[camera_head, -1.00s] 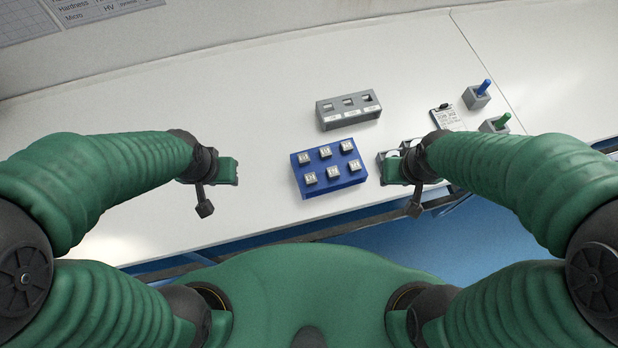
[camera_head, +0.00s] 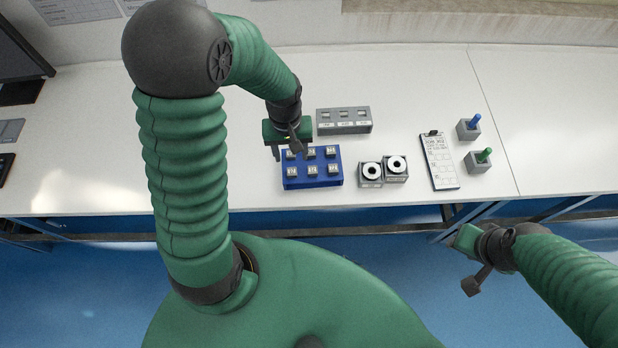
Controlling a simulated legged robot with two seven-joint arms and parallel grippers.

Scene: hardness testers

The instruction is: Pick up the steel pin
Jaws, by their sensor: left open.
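I cannot make out a steel pin for certain. The blue block (camera_head: 312,184) on the white table holds several small metallic square pieces with marks on top. My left gripper (camera_head: 288,149) is open and empty over the back left corner of the blue block; it hides part of that corner. From this view I cannot tell its height above the pieces. My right gripper (camera_head: 466,242) is beyond the table's front edge at the right, away from the objects; its jaws do not show clearly.
A grey rack (camera_head: 344,128) with three slots stands behind the block. Two grey boxes with white rings (camera_head: 383,171) stand to its right, then a clipboard (camera_head: 439,163). A blue-topped holder (camera_head: 468,130) and green-topped holder (camera_head: 480,161) are farther right. The white table (camera_head: 100,160) is clear at left.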

